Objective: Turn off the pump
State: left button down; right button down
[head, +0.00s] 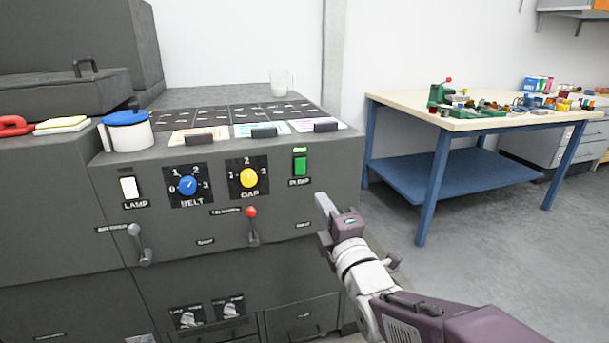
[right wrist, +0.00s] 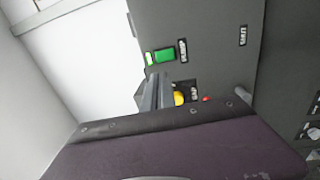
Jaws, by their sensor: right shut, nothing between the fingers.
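The pump switch (head: 300,162) is a green rocker on the upper right of the grey machine's front panel. Its top edge looks brighter green, and a small label sits below it. It also shows in the right wrist view (right wrist: 165,56), just beyond the fingertips. My right gripper (head: 324,207) is shut and empty. It is below and a little right of the switch, apart from it in the head view. In the right wrist view the closed fingers (right wrist: 156,92) point toward the panel. My left gripper is not in view.
The panel also has a white lamp switch (head: 129,188), a blue belt knob (head: 187,185), a yellow gap knob (head: 249,178) and a red-tipped lever (head: 252,213). A white pot with a blue lid (head: 127,134) stands on the ledge. A blue-legged workbench (head: 440,185) is at right.

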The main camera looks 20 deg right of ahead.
jog(key=shift+w, duration=0.1)
send_near(301, 163)
jog(key=w, duration=0.4)
jog(key=w+r, duration=0.1)
jog(key=w, duration=0.1)
jog(key=shift+w+a, duration=0.1)
jog(key=shift+w, duration=0.3)
